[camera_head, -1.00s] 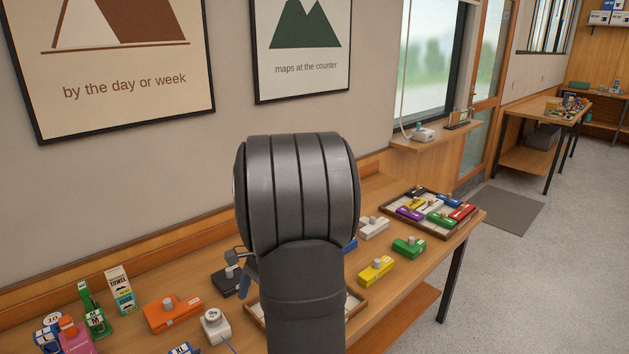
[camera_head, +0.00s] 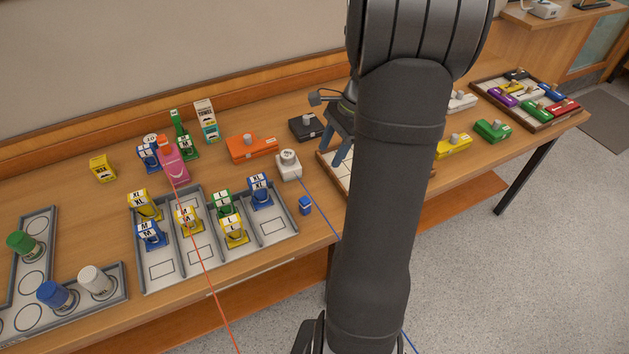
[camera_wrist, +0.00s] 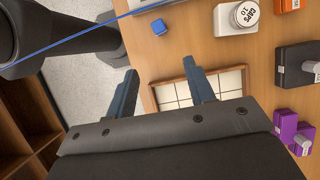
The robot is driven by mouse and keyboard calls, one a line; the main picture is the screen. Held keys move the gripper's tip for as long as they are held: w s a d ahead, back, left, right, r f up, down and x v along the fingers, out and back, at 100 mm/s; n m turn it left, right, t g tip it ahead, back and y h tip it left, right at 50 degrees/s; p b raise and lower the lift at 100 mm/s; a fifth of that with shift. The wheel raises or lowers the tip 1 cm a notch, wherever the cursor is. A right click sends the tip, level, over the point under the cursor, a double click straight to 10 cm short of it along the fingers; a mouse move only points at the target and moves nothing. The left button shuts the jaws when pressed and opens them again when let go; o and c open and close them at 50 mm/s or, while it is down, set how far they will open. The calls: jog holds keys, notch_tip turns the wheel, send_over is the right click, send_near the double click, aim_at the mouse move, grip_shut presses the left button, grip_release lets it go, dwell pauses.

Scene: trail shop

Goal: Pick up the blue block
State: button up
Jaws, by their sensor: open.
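A small blue block (camera_head: 305,205) sits on the wooden table near its front edge, just right of the grey compartment tray. It also shows in the wrist view (camera_wrist: 159,28), near the top, beyond my fingertips. My gripper (camera_wrist: 161,70) is open and empty, apart from the block. In the head view my gripper (camera_head: 338,145) is partly hidden behind my arm, above the white-tiled tray, to the block's upper right.
The grey tray (camera_head: 216,253) holds several labelled pieces. A white round-topped device (camera_head: 288,165) stands behind the block, with a blue cord passing close beside it. Orange (camera_head: 252,148) and black (camera_head: 306,127) knobbed blocks stand farther back. A wooden-rimmed tiled tray (camera_wrist: 172,88) lies below my gripper.

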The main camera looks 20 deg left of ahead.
jog(key=n+t+h, duration=0.3)
jog(key=n, duration=1.7)
send_over(305, 200)
jog(key=a, duration=0.1)
jog(key=f, duration=1.2)
jog(key=shift+w+f, duration=0.15)
jog(key=shift+w, duration=0.25)
jog(key=f, duration=0.2)
jog(key=d+f, duration=0.1)
jog(key=f, duration=0.1)
jog(key=shift+s, duration=0.35)
jog(key=shift+a+f, duration=0.1)
jog(key=shift+f, duration=0.55)
jog(key=c, duration=1.1)
